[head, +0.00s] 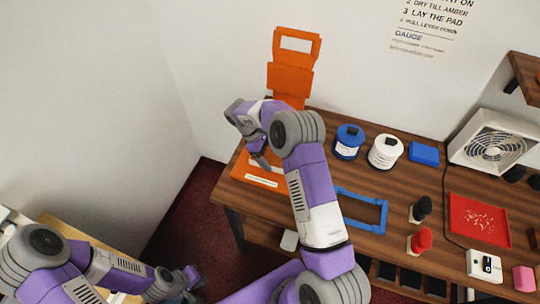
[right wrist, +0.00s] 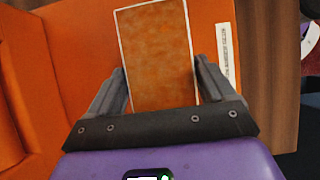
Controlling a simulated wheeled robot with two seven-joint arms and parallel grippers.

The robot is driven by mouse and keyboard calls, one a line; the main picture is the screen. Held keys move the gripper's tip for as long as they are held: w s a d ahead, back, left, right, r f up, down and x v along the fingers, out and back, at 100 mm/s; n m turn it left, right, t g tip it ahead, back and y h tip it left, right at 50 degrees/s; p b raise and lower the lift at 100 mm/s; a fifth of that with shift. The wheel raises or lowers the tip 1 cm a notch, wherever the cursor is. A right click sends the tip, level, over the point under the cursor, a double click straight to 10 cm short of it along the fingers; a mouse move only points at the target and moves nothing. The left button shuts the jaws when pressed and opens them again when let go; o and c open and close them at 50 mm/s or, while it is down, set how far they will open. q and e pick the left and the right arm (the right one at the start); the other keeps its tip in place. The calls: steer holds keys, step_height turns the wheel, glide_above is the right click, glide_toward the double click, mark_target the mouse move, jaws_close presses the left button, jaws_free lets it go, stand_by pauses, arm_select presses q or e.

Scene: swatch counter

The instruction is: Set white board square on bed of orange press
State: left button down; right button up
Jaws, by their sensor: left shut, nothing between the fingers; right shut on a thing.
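The orange press (head: 250,172) stands at the left end of the counter with its lid raised. My right gripper (head: 262,160) is low over its bed. In the right wrist view, the right gripper (right wrist: 161,72) is shut on a flat board (right wrist: 158,45) with thin white edges and a mottled orange-brown face. The board is over the orange bed (right wrist: 75,50), turned slightly against the picture; I cannot tell whether it touches the bed. My left gripper (head: 194,278) is shut and empty, low at the left, away from the counter.
Blue jar (head: 348,142), white jar (head: 385,151) and blue block (head: 424,153) stand behind a blue frame (head: 362,209). A fan (head: 495,145), red tray (head: 478,222), black and red stampers (head: 420,240) and a white gauge box (head: 484,265) are on the right.

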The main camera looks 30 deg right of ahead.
steer(key=shift+s+a+f, duration=0.15)
steer(key=shift+s+f, duration=0.1)
steer(key=shift+f, duration=0.45)
stand_by(0.4)
steer(key=o, duration=1)
steer(key=shift+s, duration=0.1)
steer(key=shift+r, duration=0.15)
steer(key=v, duration=0.8)
steer(key=shift+r, duration=0.25)
steer(key=shift+r, duration=0.1)
